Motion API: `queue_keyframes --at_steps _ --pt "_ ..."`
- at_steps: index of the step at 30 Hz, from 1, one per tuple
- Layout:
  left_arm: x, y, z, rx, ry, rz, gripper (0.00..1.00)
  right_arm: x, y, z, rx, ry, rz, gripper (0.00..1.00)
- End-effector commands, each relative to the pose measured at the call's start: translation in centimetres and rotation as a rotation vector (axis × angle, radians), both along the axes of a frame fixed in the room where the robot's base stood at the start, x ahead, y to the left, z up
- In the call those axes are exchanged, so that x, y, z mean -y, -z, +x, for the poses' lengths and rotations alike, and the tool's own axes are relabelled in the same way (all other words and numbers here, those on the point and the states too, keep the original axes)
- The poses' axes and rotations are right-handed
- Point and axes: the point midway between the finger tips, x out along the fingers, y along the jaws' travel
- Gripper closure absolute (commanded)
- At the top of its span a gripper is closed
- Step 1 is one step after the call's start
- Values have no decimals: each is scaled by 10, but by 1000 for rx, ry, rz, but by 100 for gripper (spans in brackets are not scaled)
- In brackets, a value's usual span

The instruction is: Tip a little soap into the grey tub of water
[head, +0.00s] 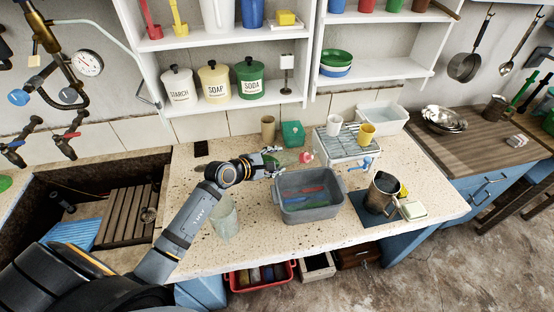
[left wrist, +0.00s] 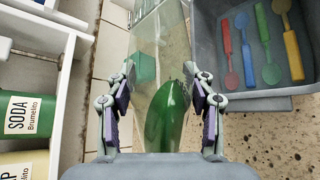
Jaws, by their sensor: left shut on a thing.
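My left gripper (head: 275,162) is shut on a clear bottle (head: 289,158) holding green soap. The bottle lies nearly level, its pinkish end (head: 306,157) pointing right. In the left wrist view the bottle (left wrist: 160,40) is between the two fingers, with green liquid (left wrist: 170,118) inside near the palm. The grey tub (head: 309,210) stands on the counter just in front and to the right of the gripper. The tub (left wrist: 265,103) also shows at the upper right of the wrist view, with several coloured utensils in it. My right gripper is not in view.
A teal box (head: 292,133) and tan cup (head: 268,128) stand behind the bottle. A clear glass (head: 224,216) stands near my arm.

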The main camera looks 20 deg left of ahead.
Motion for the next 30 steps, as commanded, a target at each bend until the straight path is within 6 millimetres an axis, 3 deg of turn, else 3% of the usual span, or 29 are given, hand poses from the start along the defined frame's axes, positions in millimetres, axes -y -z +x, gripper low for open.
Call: queue_keyframes --at_steps 30 --pt "-6 8 1 13 0 92 90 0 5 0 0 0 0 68"
